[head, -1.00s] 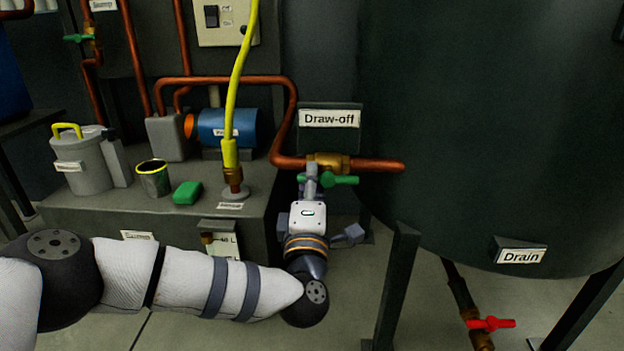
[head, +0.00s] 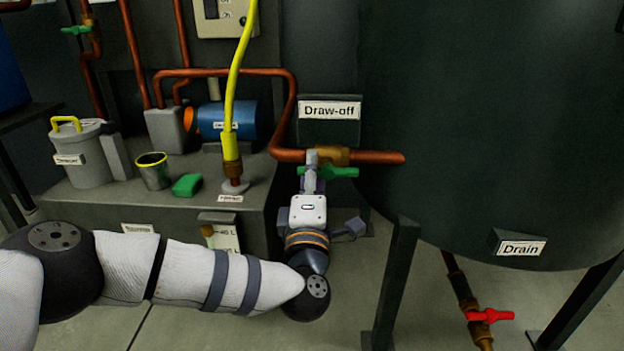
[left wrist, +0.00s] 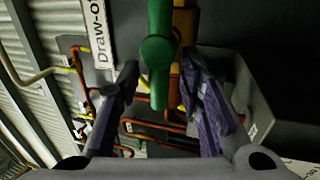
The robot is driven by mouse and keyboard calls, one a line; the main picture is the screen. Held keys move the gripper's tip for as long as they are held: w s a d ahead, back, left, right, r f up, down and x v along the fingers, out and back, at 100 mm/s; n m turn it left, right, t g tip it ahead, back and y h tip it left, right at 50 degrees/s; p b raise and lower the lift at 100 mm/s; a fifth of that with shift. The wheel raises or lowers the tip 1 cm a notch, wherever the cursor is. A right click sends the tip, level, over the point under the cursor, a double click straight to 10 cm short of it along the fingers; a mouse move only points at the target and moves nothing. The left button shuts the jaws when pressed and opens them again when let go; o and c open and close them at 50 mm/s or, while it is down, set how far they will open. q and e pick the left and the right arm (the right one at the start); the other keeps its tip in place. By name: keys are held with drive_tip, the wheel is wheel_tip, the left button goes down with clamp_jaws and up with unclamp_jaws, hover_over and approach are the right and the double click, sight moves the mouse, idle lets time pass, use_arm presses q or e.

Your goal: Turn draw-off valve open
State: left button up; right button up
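The draw-off valve has a green handle (head: 338,172) and a brass body (head: 334,156) on the copper pipe, below the "Draw-off" sign (head: 330,110). In the head view the handle lies roughly along the pipe. My left gripper (head: 312,170) is at the handle's left part and hides some of it. In the left wrist view the green handle (left wrist: 158,55) shows between the two spread fingers of my left gripper (left wrist: 160,85), with visible gaps on both sides. I cannot tell how deep it sits between them. My right gripper is not in view.
A large dark tank (head: 490,120) stands at the right on dark legs (head: 390,290). A red drain valve handle (head: 490,316) is low at the right. A bench (head: 110,205) at the left holds a grey can (head: 85,165), a cup (head: 153,172) and a green block (head: 187,185).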

use_arm(q)
drive_tip(key=v, duration=1.1)
drive_tip(key=shift+s, duration=0.35)
drive_tip(key=shift+f, duration=0.15)
